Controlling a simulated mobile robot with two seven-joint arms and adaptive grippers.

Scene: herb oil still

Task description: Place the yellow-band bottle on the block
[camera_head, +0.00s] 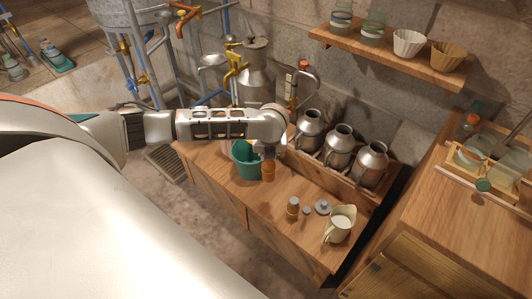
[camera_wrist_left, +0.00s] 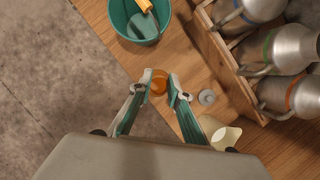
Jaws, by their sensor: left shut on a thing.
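My left gripper (camera_head: 268,152) reaches over the bench from the left and points down. In the left wrist view its two fingers (camera_wrist_left: 159,92) are shut on an amber bottle (camera_wrist_left: 159,76). This amber bottle also shows under the gripper in the head view (camera_head: 268,172), just right of the green bucket. I cannot tell whether its base touches the bench, and I see no band colour on it. A second amber bottle (camera_head: 292,207) stands upright farther forward on the bench. I cannot make out a block. My right gripper is not in view.
A green bucket (camera_head: 243,165) stands close beside the held bottle. A grey lid (camera_head: 322,207) and a cream jug (camera_head: 340,225) are near the bench's front right. Several metal cans (camera_head: 339,148) stand along the back. The bench front (camera_head: 265,210) has some clear wood.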

